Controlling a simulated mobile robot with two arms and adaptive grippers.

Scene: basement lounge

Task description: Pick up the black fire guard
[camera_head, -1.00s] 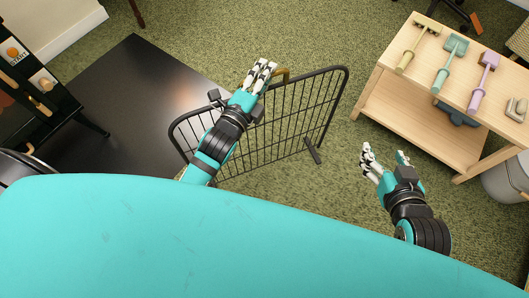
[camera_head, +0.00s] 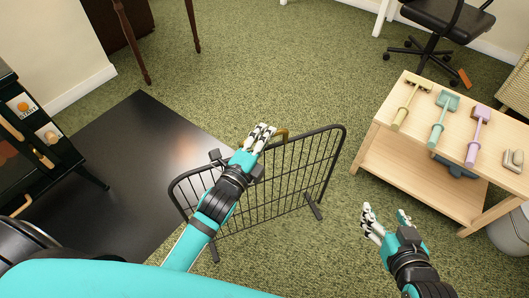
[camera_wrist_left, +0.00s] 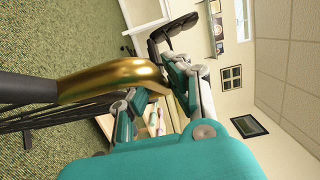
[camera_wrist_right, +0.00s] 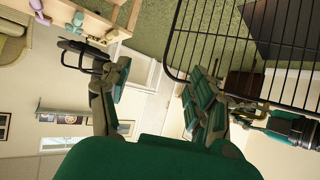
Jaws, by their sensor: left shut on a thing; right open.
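The black fire guard (camera_head: 305,165) is a wire mesh panel with a rounded frame, feet at its base and a brass handle (camera_head: 281,134) on its top bar. It stands upright in the middle of the head view. My left gripper (camera_head: 261,138) is shut on the brass handle, which fills the left wrist view (camera_wrist_left: 115,78) between my fingers. The guard's bars also show in the right wrist view (camera_wrist_right: 225,45). My right gripper (camera_head: 386,218) is open and empty, to the right of the guard and apart from it.
A light wood table (camera_head: 415,147) with several pastel tools on top stands at the right. A dark stove (camera_head: 30,140) stands at the left, beside a black floor plate (camera_head: 120,165). An office chair (camera_head: 440,25) is at the back right. Green carpet is clear behind the guard.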

